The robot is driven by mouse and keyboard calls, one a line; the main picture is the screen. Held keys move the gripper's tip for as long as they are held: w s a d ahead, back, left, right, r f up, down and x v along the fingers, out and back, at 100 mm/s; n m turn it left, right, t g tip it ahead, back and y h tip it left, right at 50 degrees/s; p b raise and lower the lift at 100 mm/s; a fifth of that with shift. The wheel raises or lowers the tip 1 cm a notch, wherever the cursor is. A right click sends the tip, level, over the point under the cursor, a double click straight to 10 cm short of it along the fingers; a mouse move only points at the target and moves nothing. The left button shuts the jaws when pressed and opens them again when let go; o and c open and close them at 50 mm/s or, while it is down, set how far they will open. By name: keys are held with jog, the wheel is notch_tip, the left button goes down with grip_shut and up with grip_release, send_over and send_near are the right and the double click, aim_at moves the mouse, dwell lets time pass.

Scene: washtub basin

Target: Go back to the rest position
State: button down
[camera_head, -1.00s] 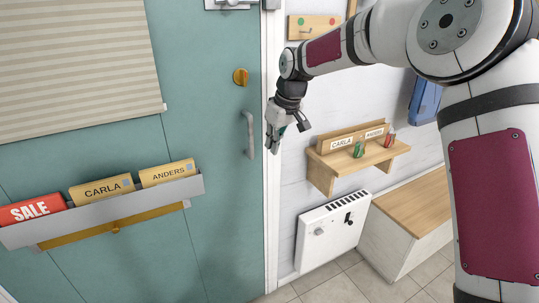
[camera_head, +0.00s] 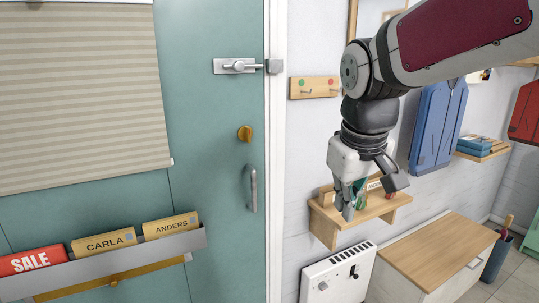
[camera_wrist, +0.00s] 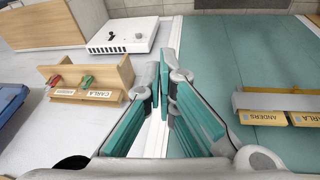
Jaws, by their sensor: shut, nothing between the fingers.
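My gripper (camera_head: 353,203) hangs pointing down in the head view, in front of the small wooden wall shelf (camera_head: 328,219), and hides part of it. I cannot tell the exact gap between them. In the wrist view my gripper's teal-padded fingers (camera_wrist: 164,98) are shut with nothing held. The wall shelf, with its cards and red and green clips, shows left of the fingers in the wrist view (camera_wrist: 118,72).
The teal door (camera_head: 215,120) has a latch (camera_head: 238,66), a brass knob and a handle (camera_head: 252,188). Its card rack (camera_head: 110,264) holds CARLA, ANDERS and SALE cards. A white heater (camera_head: 335,276), wooden-topped bench (camera_head: 430,250) and blue coat (camera_head: 438,125) are at right.

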jog(key=s+d+f+m, duration=0.1)
jog(key=s+d+m, duration=0.1)
jog(key=s, duration=0.8)
jog(key=s+d+f+m+p, duration=0.1)
jog(key=s+d+f+m, duration=0.1)
jog(key=s, duration=0.8)
jog(key=shift+s+d+f+t+y, duration=0.25)
jog(key=shift+s+d+t+y, duration=0.05)
jog(key=shift+d, duration=0.55)
